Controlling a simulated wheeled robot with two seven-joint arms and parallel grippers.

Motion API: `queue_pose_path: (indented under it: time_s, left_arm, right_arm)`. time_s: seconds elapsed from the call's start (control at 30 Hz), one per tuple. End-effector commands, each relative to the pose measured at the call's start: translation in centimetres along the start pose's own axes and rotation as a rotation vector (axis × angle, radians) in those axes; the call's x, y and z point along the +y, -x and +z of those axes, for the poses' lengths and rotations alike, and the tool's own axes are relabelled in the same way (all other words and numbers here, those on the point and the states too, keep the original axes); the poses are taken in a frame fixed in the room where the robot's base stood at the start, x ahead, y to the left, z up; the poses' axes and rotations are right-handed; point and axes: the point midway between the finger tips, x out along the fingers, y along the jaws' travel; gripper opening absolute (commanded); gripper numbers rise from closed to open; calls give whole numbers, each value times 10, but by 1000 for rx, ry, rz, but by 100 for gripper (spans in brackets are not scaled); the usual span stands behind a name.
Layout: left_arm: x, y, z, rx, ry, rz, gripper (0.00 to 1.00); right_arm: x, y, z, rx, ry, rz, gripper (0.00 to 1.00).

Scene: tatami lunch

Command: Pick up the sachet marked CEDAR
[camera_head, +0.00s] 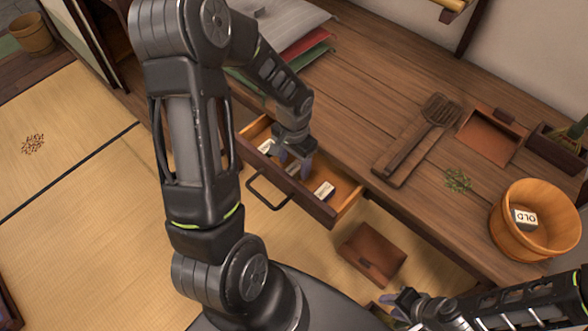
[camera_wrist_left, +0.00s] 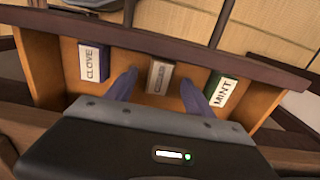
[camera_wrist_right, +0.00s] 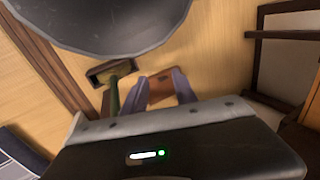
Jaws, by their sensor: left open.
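An open wooden drawer (camera_head: 318,208) holds three sachets in a row. In the left wrist view they are one marked CLOVE (camera_wrist_left: 93,63), a grey-brown one (camera_wrist_left: 159,77) whose lettering is hard to read but looks like CEDAR, and a green-edged one marked MINT (camera_wrist_left: 223,91). My left gripper (camera_wrist_left: 160,90) is open inside the drawer, with one finger on each side of the middle sachet; I cannot tell if they touch it. In the head view my left gripper (camera_head: 291,160) partly hides that sachet. My right gripper (camera_wrist_right: 160,90) is open and empty, low near the bottom of the head view (camera_head: 402,303).
A wooden tub (camera_head: 540,240) with a piece marked OLD (camera_head: 525,219) stands on the desk. A brown box (camera_head: 371,252) lies below the drawer.

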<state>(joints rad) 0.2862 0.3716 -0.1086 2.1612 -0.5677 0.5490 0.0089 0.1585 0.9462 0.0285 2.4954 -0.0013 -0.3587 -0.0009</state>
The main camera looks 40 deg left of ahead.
Motion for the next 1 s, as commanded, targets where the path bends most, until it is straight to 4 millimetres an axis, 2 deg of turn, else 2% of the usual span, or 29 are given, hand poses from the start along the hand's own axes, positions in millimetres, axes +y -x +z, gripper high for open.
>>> queue_pose_path:
  time_s: [0.03,0.17,0.77,1.0]
  left_arm:
    - [0,-9,1,-3,1,1,62]
    - [0,-19,0,0,0,0,62]
    - [0,-20,0,1,0,0,62]
    - [0,-20,0,1,0,0,43]
  right_arm:
    - [0,-1,0,0,0,0,34]
    - [1,-2,0,0,0,0,34]
    - [1,-2,0,0,0,0,34]
    - [1,-2,0,0,0,0,34]
